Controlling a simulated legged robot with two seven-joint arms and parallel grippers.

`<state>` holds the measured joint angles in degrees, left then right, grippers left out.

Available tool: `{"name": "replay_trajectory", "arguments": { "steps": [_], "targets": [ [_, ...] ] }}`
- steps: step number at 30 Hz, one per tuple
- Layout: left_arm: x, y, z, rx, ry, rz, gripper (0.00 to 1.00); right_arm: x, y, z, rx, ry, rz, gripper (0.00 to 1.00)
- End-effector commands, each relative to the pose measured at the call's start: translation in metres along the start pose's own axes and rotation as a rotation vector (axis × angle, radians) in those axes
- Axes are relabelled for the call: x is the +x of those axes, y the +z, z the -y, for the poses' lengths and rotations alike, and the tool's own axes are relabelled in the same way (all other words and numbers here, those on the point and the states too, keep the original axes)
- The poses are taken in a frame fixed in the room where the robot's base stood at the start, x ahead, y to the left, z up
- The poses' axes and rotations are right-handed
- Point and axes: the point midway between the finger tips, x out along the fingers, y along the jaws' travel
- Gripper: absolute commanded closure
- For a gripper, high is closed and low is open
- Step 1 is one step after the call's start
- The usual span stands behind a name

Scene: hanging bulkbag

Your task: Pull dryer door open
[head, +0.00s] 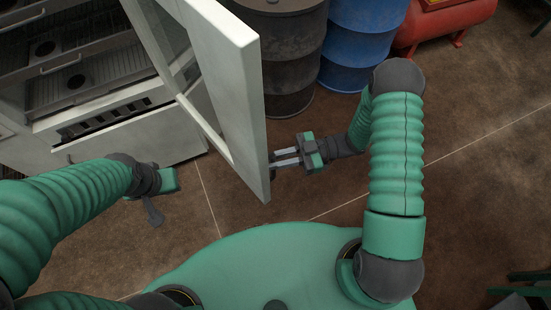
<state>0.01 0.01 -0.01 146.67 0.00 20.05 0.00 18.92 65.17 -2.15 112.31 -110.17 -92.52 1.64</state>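The white dryer (140,128) stands at the upper left with trays and drawers inside its frame. Its white-framed door (246,125) is swung wide open and points toward me. My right gripper (272,163) is at the door's outer edge, its fingers pointing left and meeting the lower part of that edge.
A dark drum (290,60) and a blue drum (362,40) stand behind the door. A red tank (440,22) is at the upper right. A green object (525,285) lies at the lower right edge. The brown floor on the right is clear.

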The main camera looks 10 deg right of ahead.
Motion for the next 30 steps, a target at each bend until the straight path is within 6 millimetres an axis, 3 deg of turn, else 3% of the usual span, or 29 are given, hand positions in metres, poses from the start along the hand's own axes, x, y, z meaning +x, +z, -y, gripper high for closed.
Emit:
{"name": "replay_trajectory", "arguments": {
  "steps": [14, 15, 19, 30],
  "targets": [
    [0.0, 0.0001, 0.0001, 0.0, 0.0, 0.0, 1.0, -0.0026, 0.0022, -0.0008, 0.003, 0.002, 0.002, 1.0],
    [-0.0001, 0.0001, 0.0001, 0.0, 0.0, 0.0, 1.0, -0.0032, 0.0021, -0.0011, 0.002, 0.002, 0.001, 0.83],
    [-0.0001, 0.0, 0.0, 0.0, 0.0, 0.0, 1.0, -0.0035, 0.0018, -0.0015, 0.002, 0.003, -0.001, 0.66],
    [0.0011, 0.0003, -0.0001, 0.0, 0.0, 0.0, 1.0, -0.0082, 0.0018, -0.0019, 0.0, 0.004, -0.002, 0.65]
  ]
}}
